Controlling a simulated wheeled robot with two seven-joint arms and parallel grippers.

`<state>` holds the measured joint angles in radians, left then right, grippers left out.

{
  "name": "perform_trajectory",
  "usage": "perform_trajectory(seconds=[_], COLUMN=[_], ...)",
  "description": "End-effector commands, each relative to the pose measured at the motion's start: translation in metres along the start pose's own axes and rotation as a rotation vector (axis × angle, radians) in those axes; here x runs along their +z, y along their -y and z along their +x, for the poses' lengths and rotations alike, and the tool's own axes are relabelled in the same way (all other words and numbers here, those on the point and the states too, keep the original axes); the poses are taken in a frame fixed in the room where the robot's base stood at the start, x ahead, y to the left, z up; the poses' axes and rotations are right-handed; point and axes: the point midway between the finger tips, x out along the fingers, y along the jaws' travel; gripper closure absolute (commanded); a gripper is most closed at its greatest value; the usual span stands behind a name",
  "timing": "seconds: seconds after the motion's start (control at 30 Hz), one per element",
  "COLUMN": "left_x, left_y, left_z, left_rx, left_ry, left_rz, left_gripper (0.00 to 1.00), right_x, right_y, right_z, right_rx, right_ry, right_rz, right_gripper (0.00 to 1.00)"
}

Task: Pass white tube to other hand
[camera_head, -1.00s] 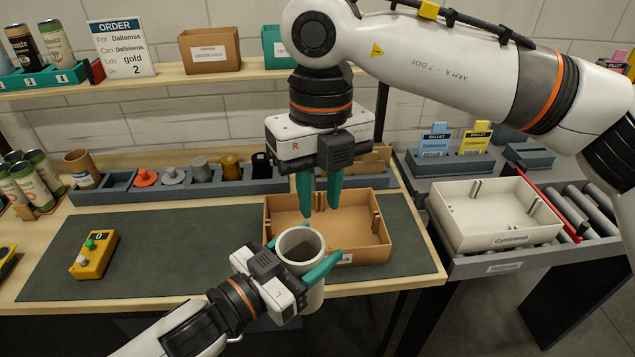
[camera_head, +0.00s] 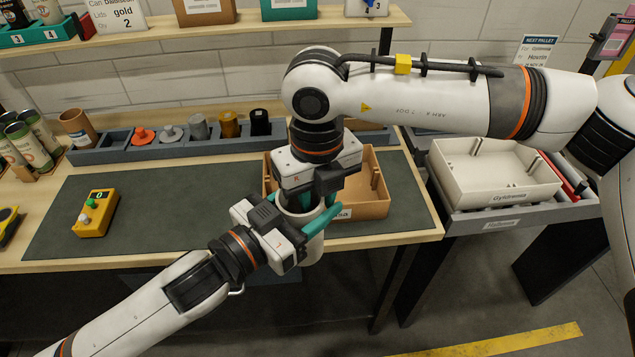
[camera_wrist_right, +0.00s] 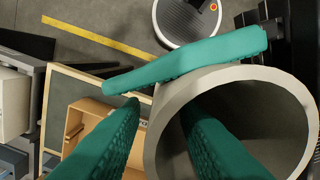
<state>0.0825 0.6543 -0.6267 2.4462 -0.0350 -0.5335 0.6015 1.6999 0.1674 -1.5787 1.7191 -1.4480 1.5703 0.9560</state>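The white tube (camera_head: 313,248) is upright at the front edge of the table, held by my left gripper (camera_head: 304,226), whose teal fingers close around its outside. My right gripper (camera_head: 303,203) points down over the tube's open top. In the right wrist view, the tube's rim (camera_wrist_right: 165,122) lies between my right gripper's two teal fingers (camera_wrist_right: 160,125). One finger reaches inside the tube and the other is outside, with a gap to the wall. A left gripper finger runs across the tube's outer side there.
A brown box (camera_head: 372,208) stands just behind the tube. A grey rack (camera_head: 105,153) with several lids and cylinders runs along the back. A yellow button box (camera_head: 97,213) is on the left of the dark mat (camera_head: 180,215). A cream tray (camera_head: 500,200) is at right.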

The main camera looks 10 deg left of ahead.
Motion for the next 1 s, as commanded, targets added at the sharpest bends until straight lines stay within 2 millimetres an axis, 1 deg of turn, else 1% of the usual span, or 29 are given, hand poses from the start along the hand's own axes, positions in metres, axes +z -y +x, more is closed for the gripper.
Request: perform_trajectory(seconds=[0.27,0.43,0.47,0.6,0.63,0.7,0.77,1.0], left_x=[0.0002,0.0002,0.0002,0.0002,0.0002,0.0002,0.0002,-0.0001], left_y=[0.0000,0.0000,0.0000,0.0002,0.0003,0.0003,0.0002,0.0000], left_z=[0.0000,0.0000,0.0000,0.0000,0.0001,0.0001,0.0001,0.0001], left_rx=[0.000,0.000,0.000,-0.001,-0.001,-0.001,-0.001,0.000], left_ry=[0.001,0.001,0.001,0.001,0.001,0.001,0.001,0.000], left_rz=[0.000,0.000,0.000,0.000,0.000,0.000,0.000,0.000], left_gripper=[0.76,0.76,0.76,0.76,0.36,0.24,0.15,0.15], right_x=[0.0001,0.0002,0.0002,0.0004,0.0003,0.0003,0.0003,0.0003], right_y=[-0.0001,-0.0001,0.0000,0.0009,0.0011,0.0011,0.0010,0.0006], right_z=[0.0018,0.0016,0.0016,0.0015,0.0014,0.0013,0.0013,0.0014], right_rx=[0.000,0.000,0.000,-0.002,-0.002,-0.002,-0.002,-0.002], right_ry=[0.001,0.001,0.001,0.001,0.001,0.000,0.001,0.001], right_rz=[0.000,0.000,0.000,-0.002,-0.002,-0.002,-0.002,-0.001], right_gripper=[0.72,0.98,1.00,1.00,1.00,1.00,1.00,1.00])
